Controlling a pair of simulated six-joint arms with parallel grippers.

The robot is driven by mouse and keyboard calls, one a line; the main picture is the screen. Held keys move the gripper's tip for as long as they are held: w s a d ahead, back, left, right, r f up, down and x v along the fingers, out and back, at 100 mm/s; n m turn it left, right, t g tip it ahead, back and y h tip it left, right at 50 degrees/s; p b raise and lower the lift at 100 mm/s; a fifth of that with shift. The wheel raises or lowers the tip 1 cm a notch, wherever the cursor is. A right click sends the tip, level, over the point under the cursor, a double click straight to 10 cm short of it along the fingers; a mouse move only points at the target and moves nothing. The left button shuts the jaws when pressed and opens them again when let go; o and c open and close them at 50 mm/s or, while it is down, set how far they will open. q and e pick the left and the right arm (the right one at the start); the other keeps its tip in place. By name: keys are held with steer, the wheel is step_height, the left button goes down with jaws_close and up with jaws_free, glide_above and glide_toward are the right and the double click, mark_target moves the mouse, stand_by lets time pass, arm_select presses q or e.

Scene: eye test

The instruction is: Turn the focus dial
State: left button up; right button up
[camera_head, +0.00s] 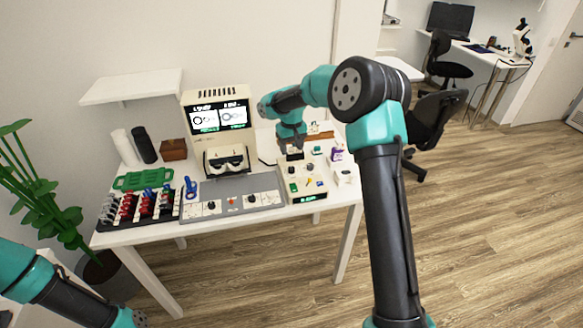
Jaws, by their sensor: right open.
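The beige eye-test machine (218,97) stands at the back of the white table, with two round figures on its lit screen (218,117). A grey control panel (231,186) in front of it carries small black dials (251,198) and a red button (231,201). A beige control box (304,191) to its right has several small dark knobs and a green display. I cannot tell which dial is the focus dial. My right gripper (293,148) points down above the back of this box, open, seemingly apart from the knobs. My left arm enters at lower left; its gripper is out of view.
A rack of red, blue and dark handled pieces (139,208) and a green tray (143,179) are on the left. Black and white cylinders (145,145) and a brown box (173,149) stand behind. A small purple-and-white box (337,154) is at the right edge.

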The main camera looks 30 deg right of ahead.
mark_target(292, 168)
step_height(292, 168, down, 10)
steer(key=shift+r, duration=0.2)
steer(key=shift+c, duration=0.4)
steer(key=c, duration=0.9)
steer(key=shift+o, duration=0.2)
steer(key=shift+n, duration=0.4)
steer(key=n, duration=0.3)
steer(key=shift+n, duration=2.4)
